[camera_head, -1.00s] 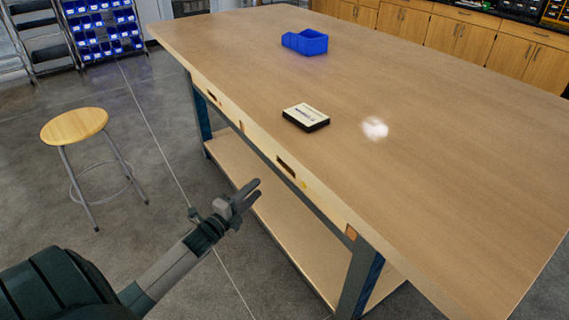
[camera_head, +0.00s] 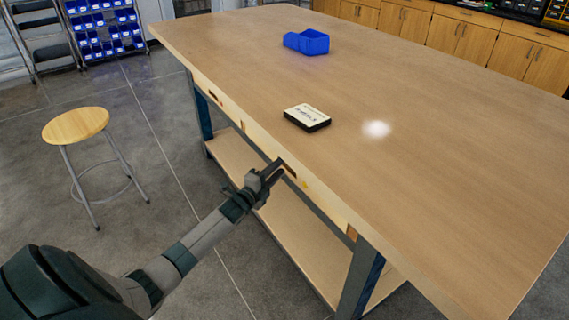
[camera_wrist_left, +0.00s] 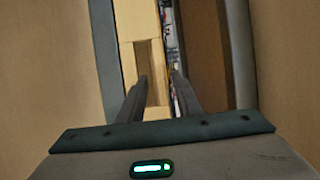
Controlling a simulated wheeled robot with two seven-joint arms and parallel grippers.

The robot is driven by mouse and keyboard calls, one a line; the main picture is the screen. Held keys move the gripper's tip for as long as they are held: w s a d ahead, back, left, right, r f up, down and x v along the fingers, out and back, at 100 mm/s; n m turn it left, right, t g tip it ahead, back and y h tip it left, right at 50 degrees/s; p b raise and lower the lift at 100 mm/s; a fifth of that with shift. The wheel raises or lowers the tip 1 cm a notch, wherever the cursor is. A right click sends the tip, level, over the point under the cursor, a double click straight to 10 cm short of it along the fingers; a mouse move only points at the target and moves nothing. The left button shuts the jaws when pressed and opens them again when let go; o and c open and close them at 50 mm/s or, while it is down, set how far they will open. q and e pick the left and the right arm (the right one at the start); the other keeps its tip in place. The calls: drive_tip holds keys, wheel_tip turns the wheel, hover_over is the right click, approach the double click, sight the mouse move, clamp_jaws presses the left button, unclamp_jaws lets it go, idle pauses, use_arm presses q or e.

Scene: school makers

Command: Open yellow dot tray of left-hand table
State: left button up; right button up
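The left-hand table (camera_head: 420,120) has a light wood top, with shallow trays set along its front edge. The yellow dot (camera_head: 305,184) is on a tray front, right of a dark handle slot (camera_head: 291,173). My left gripper (camera_head: 280,168) is at this slot and partly covers it. In the left wrist view the fingers (camera_wrist_left: 160,82) are apart, one over the slot (camera_wrist_left: 150,62) and one over a narrow gap behind the tray front. Small coloured contents (camera_wrist_left: 171,45) show in that gap, so the tray looks slightly out. My right gripper is out of view.
A black-and-white box (camera_head: 307,117) and a blue bin (camera_head: 307,41) lie on the tabletop. A round wooden stool (camera_head: 76,125) stands at the left. A lower shelf (camera_head: 300,250) runs under the table. The floor between stool and table is clear.

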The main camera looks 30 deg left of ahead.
use_arm(q)
drive_tip(key=shift+w, duration=2.15)
clamp_jaws()
